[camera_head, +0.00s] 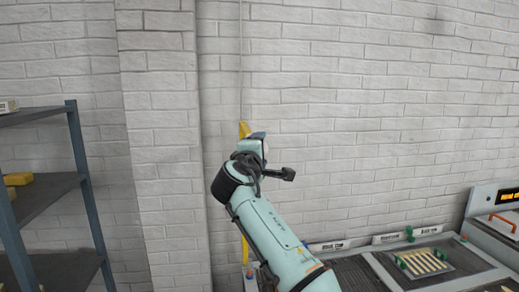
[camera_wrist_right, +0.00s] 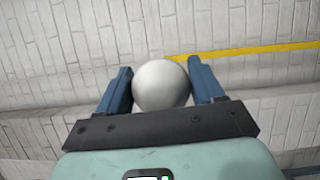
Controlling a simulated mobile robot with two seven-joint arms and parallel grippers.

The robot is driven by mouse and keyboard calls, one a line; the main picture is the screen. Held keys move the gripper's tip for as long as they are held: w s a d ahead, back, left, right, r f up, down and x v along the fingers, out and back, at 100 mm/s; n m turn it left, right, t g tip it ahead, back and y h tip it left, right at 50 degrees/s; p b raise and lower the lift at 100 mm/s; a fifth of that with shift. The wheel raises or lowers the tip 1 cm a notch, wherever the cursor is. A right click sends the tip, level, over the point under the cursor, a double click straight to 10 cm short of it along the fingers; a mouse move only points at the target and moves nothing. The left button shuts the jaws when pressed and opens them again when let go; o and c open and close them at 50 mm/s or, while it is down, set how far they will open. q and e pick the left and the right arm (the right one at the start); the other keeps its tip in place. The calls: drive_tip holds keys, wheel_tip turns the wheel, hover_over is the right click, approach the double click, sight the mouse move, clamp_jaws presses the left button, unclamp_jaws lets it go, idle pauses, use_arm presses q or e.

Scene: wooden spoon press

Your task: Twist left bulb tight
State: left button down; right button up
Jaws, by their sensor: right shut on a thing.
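A round white bulb (camera_wrist_right: 161,86) sits between the two blue fingers of my right gripper (camera_wrist_right: 160,68) in the right wrist view. The gripper is shut on it, with a finger on each side. In the head view my right arm reaches up from the bottom, and its gripper (camera_head: 263,137) is raised in front of the brick wall. Only a small pale part of the bulb (camera_head: 265,149) shows there; my gripper hides most of it. The bulb's base and any socket are hidden. My left gripper is not in view.
A dark shelf rack (camera_head: 82,150) stands at the left. A bench with a slotted press plate (camera_head: 425,262) is at the lower right. The space right of my gripper is clear.

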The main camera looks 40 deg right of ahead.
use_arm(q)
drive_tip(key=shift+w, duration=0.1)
use_arm(e)
drive_tip(key=shift+r, duration=0.1)
idle(0.3)
drive_tip(key=o, duration=1)
drive_tip(key=shift+c, duration=0.2)
drive_tip(key=shift+s+a, duration=0.1)
drive_tip(key=shift+a, duration=0.1)
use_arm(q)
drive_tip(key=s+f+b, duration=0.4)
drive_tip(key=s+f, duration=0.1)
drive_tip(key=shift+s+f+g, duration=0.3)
use_arm(e)
drive_tip(key=v, duration=1.3)
drive_tip(key=shift+d, duration=0.1)
